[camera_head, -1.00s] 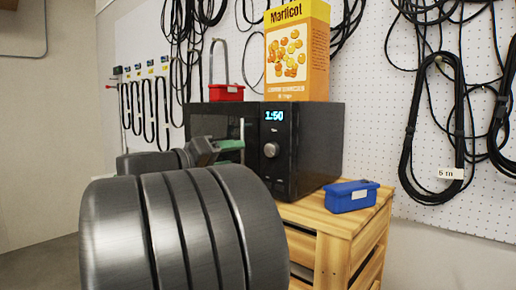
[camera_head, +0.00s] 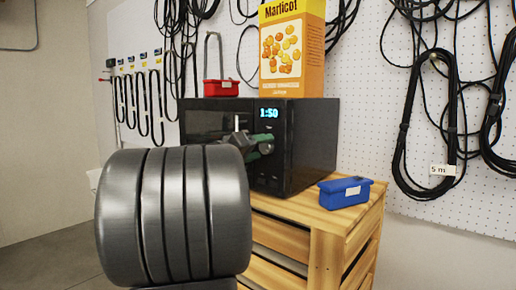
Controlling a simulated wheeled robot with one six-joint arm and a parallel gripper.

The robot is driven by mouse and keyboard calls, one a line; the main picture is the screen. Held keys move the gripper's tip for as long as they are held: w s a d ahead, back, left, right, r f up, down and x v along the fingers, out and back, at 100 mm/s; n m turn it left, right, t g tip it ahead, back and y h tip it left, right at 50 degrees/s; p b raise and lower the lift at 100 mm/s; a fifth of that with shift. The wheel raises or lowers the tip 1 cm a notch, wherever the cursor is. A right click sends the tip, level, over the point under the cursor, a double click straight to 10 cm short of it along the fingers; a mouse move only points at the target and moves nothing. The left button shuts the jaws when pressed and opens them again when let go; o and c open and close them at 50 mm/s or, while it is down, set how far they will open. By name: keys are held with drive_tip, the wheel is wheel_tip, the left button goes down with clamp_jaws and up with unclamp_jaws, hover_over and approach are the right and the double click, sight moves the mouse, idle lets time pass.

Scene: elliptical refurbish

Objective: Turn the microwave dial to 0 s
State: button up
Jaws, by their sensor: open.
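The black microwave (camera_head: 312,150) stands on a wooden crate stand, and its display (camera_head: 269,113) reads 1:50. The dial sits on the panel below the display but is hidden now behind my gripper (camera_head: 262,140). My gripper is in front of the panel at the dial's height, its green-tipped fingers towards the microwave. The gap between the fingers is hard to see, and I cannot tell whether they touch the dial. My large grey arm links cover the lower left of the microwave front.
A yellow Marticot box (camera_head: 292,45) and a red bin (camera_head: 221,88) stand on the microwave. A blue bin (camera_head: 345,192) sits on the wooden crate (camera_head: 325,225) to its right. Black cables (camera_head: 425,120) hang on the white pegboard behind. Floor at the left is clear.

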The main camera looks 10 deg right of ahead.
drive_tip(key=c, duration=1)
